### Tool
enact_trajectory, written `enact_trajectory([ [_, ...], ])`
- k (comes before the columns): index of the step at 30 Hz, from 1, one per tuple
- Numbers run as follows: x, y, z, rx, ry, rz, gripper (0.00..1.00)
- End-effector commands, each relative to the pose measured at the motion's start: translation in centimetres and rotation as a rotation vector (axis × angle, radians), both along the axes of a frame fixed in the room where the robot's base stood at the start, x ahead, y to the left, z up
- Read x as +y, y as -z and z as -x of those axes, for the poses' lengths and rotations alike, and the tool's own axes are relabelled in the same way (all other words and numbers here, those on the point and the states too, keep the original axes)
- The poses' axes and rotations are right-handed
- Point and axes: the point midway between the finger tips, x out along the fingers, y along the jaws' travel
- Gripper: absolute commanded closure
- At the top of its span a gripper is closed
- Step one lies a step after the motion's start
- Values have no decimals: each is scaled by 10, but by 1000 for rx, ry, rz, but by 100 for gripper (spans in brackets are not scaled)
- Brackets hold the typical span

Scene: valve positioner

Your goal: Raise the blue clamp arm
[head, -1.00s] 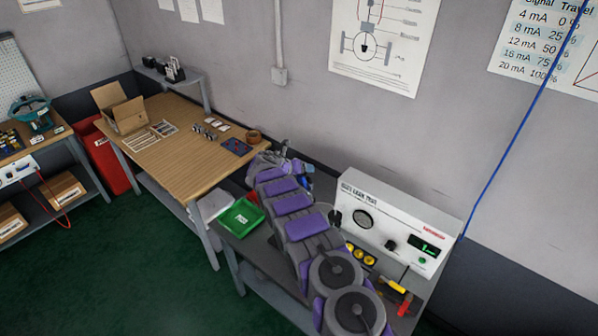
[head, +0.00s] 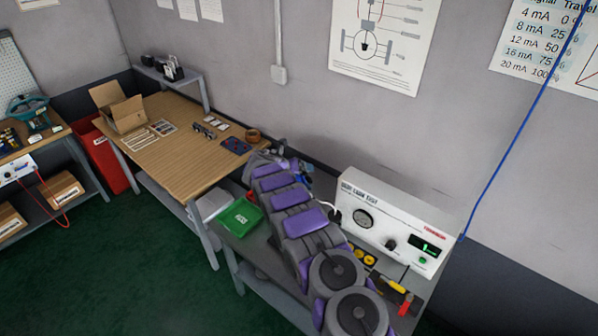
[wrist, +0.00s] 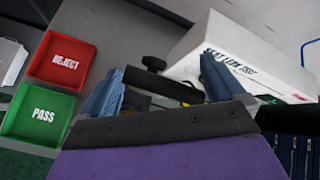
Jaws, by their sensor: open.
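In the head view my arm reaches away over the grey bench, and my gripper (head: 265,163) is at its far end, largely hidden behind my own links. In the wrist view the two blue-grey fingers of my gripper (wrist: 160,88) stand wide apart. A dark bar shows between them, with a little yellow behind it; I cannot tell what the bar belongs to. A small blue part (head: 304,173) shows just right of my gripper in the head view. It may be the blue clamp arm, but its shape and angle are too hidden to tell.
A white test box (head: 390,215) with a gauge and display stands at the back of the bench. Yellow caps (head: 369,260) and a red-handled tool (head: 405,304) lie before it. Green PASS (wrist: 38,115) and red REJECT (wrist: 62,62) trays lie left. A wooden table (head: 180,150) stands beyond.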

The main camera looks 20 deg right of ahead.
Motion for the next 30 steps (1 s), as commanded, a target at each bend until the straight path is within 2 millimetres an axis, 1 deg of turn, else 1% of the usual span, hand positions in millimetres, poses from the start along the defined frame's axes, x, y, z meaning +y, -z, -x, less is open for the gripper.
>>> enact_trajectory([
  [1, 4, -5, 2, -1, -1, 1, 4],
  [11, 32, -31, 23, 1, 0, 3, 4],
  [22, 72, -72, 50, -1, 0, 2, 4],
  [27, 89, -86, 61, 1, -2, 2, 4],
  [30, 95, -93, 66, 1, -1, 1, 4],
])
